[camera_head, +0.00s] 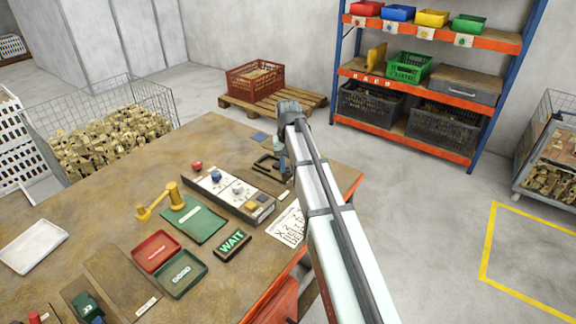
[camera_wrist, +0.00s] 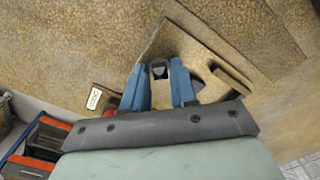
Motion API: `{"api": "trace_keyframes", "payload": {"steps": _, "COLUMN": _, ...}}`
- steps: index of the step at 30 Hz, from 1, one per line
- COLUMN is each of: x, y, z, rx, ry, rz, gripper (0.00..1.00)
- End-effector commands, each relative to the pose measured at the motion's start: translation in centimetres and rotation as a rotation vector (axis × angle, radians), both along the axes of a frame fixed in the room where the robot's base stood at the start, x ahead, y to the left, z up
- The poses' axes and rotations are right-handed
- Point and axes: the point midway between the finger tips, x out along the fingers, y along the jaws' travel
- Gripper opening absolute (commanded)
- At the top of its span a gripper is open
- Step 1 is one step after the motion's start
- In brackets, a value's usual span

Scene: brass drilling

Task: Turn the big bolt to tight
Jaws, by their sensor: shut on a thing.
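My gripper (camera_head: 283,168) is at the far right part of the workbench, pointing down at a dark clamp-like fixture (camera_head: 266,163). In the wrist view its two blue fingers (camera_wrist: 159,78) stand on either side of a small dark block-like head, which I take to be the big bolt (camera_wrist: 159,68). The gripper is shut on it. The bolt is over a brown plate (camera_wrist: 205,45). My arm hides the bolt in the head view, and its turn angle cannot be read.
Left of the gripper is a control panel (camera_head: 228,190) with knobs. A WAIT sign (camera_head: 232,245), a green mat (camera_head: 196,224), a yellow tool (camera_head: 160,200) and red (camera_head: 155,250) and green trays lie nearer. A printed sheet (camera_head: 287,228) lies beside my arm.

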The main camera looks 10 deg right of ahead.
Motion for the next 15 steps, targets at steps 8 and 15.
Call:
{"api": "trace_keyframes", "payload": {"steps": 8, "x": 0.05, "y": 0.01, "z": 0.04, "rx": 0.0, "ry": -0.001, "rz": 0.001, "gripper": 0.38}}
{"api": "trace_keyframes", "payload": {"steps": 15, "x": 0.03, "y": 0.01, "z": 0.02, "rx": 0.0, "ry": -0.001, "rz": 0.001, "gripper": 0.53}}
